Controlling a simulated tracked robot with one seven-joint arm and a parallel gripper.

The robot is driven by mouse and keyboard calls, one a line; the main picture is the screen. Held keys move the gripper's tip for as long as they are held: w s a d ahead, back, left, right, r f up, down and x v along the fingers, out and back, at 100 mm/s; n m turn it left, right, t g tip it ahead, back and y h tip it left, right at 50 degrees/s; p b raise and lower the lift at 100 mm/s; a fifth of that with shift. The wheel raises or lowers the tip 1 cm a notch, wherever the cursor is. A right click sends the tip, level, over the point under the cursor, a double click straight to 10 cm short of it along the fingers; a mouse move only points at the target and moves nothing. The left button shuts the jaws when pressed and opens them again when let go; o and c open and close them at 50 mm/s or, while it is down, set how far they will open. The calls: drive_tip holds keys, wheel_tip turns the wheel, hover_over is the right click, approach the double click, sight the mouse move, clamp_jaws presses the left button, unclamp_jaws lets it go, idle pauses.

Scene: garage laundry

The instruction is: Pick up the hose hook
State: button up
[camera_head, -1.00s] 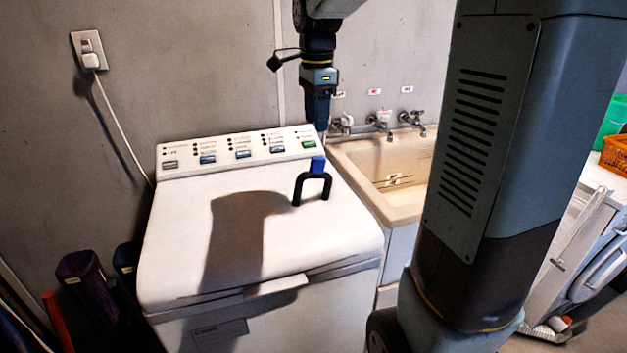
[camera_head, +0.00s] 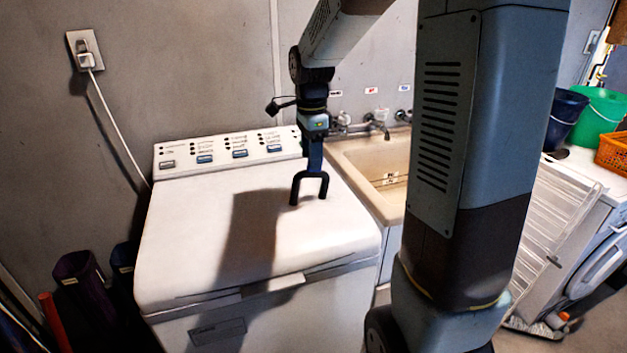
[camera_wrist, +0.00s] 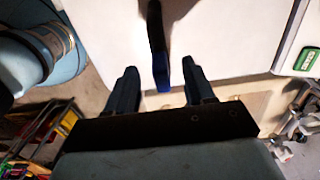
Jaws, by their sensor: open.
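In the wrist view the hook (camera_wrist: 156,30) shows a black bar and a blue end that reaches between my fingers.
The control panel (camera_head: 230,152) rises behind the lid. A beige sink (camera_head: 365,165) with taps (camera_head: 375,122) is to the right. A wall plug with a cord (camera_head: 88,62) is at left. Green (camera_head: 600,108) and dark blue (camera_head: 565,108) buckets stand far right. The lid's left part is clear.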

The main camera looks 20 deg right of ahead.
drive_tip(key=shift+a+f, duration=0.1)
drive_tip(key=shift+f, duration=1.85)
drive_tip(key=shift+w, duration=0.1)
clamp_jaws()
